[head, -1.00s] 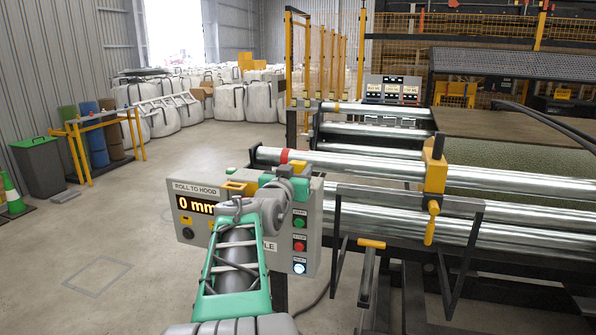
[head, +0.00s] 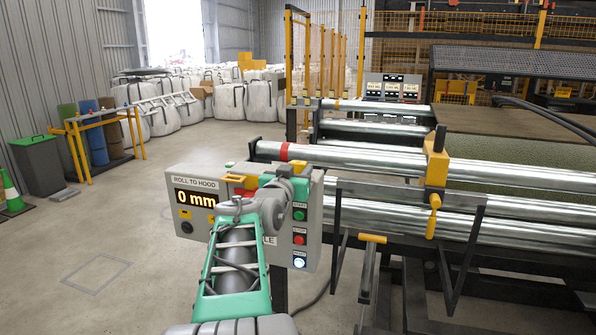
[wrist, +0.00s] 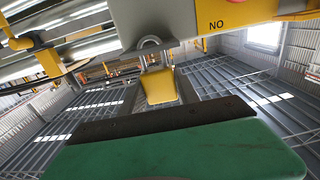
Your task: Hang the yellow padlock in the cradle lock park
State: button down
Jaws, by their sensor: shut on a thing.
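The yellow padlock (wrist: 160,87) shows in the wrist view, its body just beyond the dark pad of my gripper (wrist: 158,118). My gripper is shut on it. Its metal shackle points up in the picture, at a rounded grey lug (wrist: 150,43) under a grey box. Shackle and lug overlap in the picture; I cannot tell whether the shackle is through the lug or only in front of it. In the head view my arm covers part of the grey control box (head: 184,236), including its lower label, of which "LE" shows. The padlock cannot be told apart there.
The control box carries a "0 mm" display and several buttons (head: 299,239). Steel rollers (head: 370,165) and a yellow clamp (head: 436,170) stand to the right. A yellow-handled lever (head: 372,239) is close to the box. Open floor (head: 120,225) lies to the left.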

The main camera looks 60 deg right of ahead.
jog(key=shift+f+b, duration=1)
jog(key=shift+f, duration=0.05)
jog(key=c, duration=0.8)
grip_release()
jog(key=a, duration=0.5)
jog(key=s+a, duration=0.1)
jog(key=a, duration=0.1)
jog(key=shift+s+a+b, duration=0.1)
jog(key=shift+a+b, duration=0.3)
